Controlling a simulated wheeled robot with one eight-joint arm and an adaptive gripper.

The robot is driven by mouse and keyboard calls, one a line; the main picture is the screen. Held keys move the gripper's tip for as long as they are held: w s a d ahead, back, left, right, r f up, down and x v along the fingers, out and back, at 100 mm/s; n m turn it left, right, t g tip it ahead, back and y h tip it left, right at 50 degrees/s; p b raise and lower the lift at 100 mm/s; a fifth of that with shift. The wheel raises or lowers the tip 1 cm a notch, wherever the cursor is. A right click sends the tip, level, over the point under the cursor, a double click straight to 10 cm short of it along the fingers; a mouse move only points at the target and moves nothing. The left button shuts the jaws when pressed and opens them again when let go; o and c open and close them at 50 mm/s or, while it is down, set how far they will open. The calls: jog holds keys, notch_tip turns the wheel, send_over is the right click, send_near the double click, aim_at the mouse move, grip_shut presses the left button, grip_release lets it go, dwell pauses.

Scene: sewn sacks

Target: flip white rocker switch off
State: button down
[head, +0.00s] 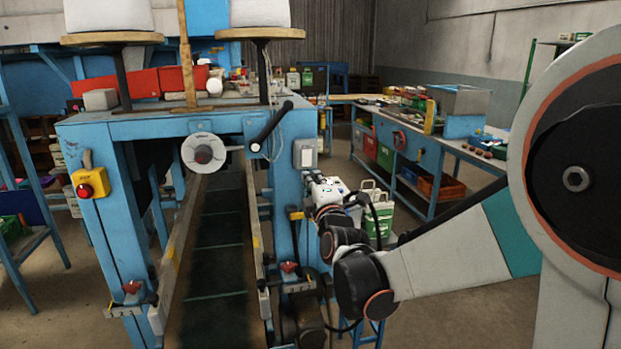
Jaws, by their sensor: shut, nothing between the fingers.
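The white rocker switch (305,153) is in a pale box on the front of the right blue post of the machine, near its top. Its rocker position is too small to tell. My gripper (314,177) is small and partly hidden at the end of my arm, just below and to the right of the switch. It is shut and empty. A gap seems to show between it and the switch box, but I cannot tell the depth.
The blue machine frame (130,128) has a black-handled lever (271,126) left of the switch and a red button on a yellow box (89,184). Green-and-white containers (379,214) stand behind my wrist. A workbench (430,145) stands at the back right.

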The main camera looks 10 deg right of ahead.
jog(key=b, duration=0.3)
send_near(307, 158)
jog(key=w, duration=0.1)
jog(key=w+a+r, duration=0.1)
jog(key=w, duration=0.1)
jog(key=w+a, duration=0.1)
jog(key=w, duration=0.1)
jog(key=shift+w+r, duration=0.25)
jog(key=shift+r, duration=0.15)
jog(key=shift+w+r, duration=0.1)
jog(key=shift+w, duration=0.4)
jog(key=shift+w+r, duration=0.1)
